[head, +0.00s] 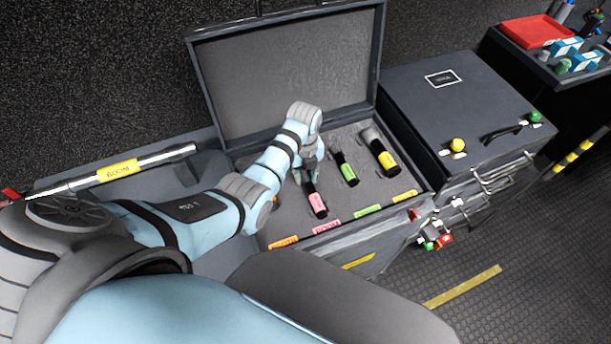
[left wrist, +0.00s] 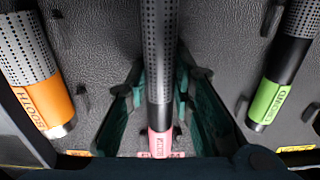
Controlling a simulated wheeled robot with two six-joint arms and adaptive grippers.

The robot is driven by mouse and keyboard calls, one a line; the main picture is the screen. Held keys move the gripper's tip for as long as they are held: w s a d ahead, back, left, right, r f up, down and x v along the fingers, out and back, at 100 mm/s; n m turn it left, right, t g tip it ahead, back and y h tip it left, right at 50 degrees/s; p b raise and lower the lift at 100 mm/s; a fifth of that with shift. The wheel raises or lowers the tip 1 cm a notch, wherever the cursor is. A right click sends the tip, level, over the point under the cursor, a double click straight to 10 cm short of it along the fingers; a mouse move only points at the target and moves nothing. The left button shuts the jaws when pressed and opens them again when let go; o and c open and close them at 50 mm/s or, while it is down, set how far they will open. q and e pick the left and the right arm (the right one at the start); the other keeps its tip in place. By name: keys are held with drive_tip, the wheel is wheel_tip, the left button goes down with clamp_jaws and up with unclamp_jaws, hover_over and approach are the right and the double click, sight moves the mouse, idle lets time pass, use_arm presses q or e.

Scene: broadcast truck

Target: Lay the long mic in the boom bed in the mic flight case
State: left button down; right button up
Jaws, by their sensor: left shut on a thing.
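The mic flight case (head: 220,118) stands open in the head view, with grey foam inside. My left gripper (head: 309,170) is inside it, shut on a dark mic with a pink band (head: 316,201). In the left wrist view, the slotted barrel of this pink-banded mic (left wrist: 159,60) lies between my fingers, in line with a pink tag on the case edge. I cannot tell whether it rests fully in the foam. A silver rod with a yellow band (head: 119,170) lies outside the case at the left. My right gripper is not in view.
A green-banded mic (head: 345,169) and a yellow-banded mic (head: 382,155) lie to the right in the foam. An orange-banded mic (left wrist: 40,100) lies left in the wrist view. A dark cabinet (head: 450,90) with knobs stands right of the case.

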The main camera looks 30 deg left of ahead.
sight(305, 174)
use_arm(q)
drive_tip(key=c, duration=1.4)
unclamp_jaws()
drive_tip(key=shift+w, duration=0.1)
drive_tip(key=shift+r, duration=0.25)
wheel_tip(305, 174, up, 12)
drive_tip(key=p, duration=0.2)
drive_tip(key=shift+f, duration=0.15)
